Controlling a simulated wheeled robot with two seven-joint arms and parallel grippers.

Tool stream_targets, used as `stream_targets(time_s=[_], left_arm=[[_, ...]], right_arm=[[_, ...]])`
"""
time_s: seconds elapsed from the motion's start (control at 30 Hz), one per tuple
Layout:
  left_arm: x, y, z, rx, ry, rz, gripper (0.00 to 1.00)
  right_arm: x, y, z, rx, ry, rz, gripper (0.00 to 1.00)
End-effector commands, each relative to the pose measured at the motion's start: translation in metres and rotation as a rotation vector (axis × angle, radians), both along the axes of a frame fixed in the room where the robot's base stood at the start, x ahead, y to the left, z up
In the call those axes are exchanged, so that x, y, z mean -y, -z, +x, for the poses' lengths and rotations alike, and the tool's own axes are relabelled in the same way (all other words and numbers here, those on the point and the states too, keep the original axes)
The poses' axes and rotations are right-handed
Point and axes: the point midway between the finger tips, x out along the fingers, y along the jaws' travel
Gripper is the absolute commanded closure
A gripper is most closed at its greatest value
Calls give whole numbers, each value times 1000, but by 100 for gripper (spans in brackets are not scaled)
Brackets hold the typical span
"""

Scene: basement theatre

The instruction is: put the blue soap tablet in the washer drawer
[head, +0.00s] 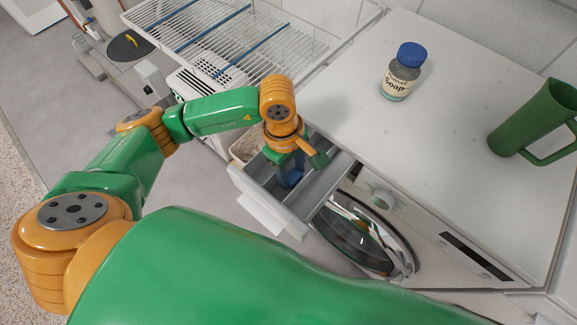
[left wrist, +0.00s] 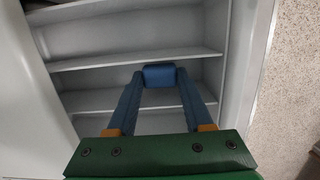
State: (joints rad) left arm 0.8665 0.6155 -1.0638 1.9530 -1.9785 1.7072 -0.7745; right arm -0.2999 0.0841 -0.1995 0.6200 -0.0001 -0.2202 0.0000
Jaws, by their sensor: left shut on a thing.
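The washer drawer (head: 325,205) is pulled out from the top left of the washer front and is split into compartments by grey dividers. My left gripper (head: 290,178) points down into the drawer opening. In the left wrist view, my left gripper (left wrist: 160,88) is shut on the blue soap tablet (left wrist: 160,74), held between its blue fingertips. The tablet is over the drawer's compartments (left wrist: 140,57); I cannot tell whether it touches the bottom. In the head view the tablet cannot be told apart from the blue fingers. My right gripper is not in view.
The white washer top (head: 440,140) bears a soap bottle (head: 401,72) with a blue cap and a green jug (head: 535,122). The round washer door (head: 365,237) is below the drawer. A white wire rack (head: 235,40) stands behind my left arm.

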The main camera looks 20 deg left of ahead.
Motion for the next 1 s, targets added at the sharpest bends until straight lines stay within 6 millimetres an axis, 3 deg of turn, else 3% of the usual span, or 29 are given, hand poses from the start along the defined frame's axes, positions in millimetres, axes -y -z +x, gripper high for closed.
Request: stream_targets(time_s=[0.17, 0.53, 0.57, 0.67, 1.0], left_arm=[[0, 29, -1, -2, -1, 0, 100], [0, 35, 0, 0, -1, 0, 100], [0, 35, 0, 0, -1, 0, 46], [0, 34, 0, 0, -1, 0, 19], [0, 29, 0, 0, -1, -1, 19]], right_arm=[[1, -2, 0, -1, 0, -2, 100], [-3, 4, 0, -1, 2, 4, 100], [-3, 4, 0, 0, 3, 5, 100], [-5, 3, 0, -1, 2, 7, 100], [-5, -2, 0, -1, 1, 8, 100]])
